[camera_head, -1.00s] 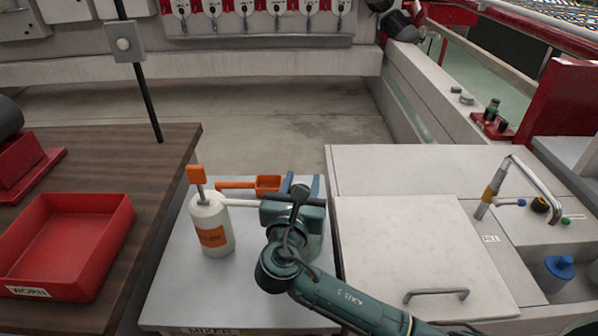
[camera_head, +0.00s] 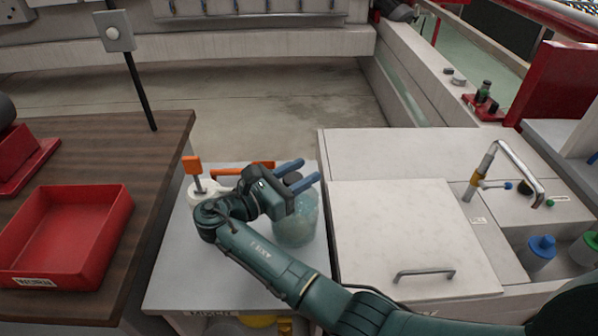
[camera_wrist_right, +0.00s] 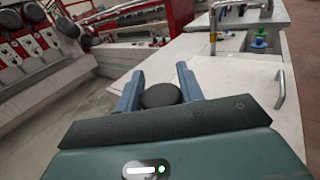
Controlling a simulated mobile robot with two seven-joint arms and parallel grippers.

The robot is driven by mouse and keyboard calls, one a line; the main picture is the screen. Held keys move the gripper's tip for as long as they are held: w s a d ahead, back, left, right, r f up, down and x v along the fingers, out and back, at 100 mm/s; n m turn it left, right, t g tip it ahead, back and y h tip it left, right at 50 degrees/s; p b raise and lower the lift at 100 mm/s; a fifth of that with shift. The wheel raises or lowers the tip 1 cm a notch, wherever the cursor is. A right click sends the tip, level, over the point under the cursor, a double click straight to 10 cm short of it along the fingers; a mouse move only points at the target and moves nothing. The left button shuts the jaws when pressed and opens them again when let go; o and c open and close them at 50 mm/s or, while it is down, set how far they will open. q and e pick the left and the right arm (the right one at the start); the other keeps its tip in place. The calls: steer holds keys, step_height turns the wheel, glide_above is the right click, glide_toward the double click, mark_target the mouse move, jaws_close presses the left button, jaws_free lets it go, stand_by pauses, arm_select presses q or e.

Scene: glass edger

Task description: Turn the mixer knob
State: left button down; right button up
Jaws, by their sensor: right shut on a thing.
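My right gripper (camera_head: 297,178) is over a translucent jar-like vessel (camera_head: 295,225) on the grey mixer stand (camera_head: 175,285). Its two blue fingers point to the right in the head view. In the right wrist view, the gripper (camera_wrist_right: 158,88) has a dark round knob (camera_wrist_right: 160,96) between its fingers, and it is shut on this knob. The knob is hidden behind the gripper in the head view. My left gripper is not in view.
A red tray (camera_head: 75,278) is at left. A white cabinet with a handled lid (camera_head: 400,220) adjoins the stand at right.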

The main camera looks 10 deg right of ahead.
steer(key=shift+m+g, duration=0.3)
steer(key=shift+g, duration=0.1)
steer(key=o, duration=1)
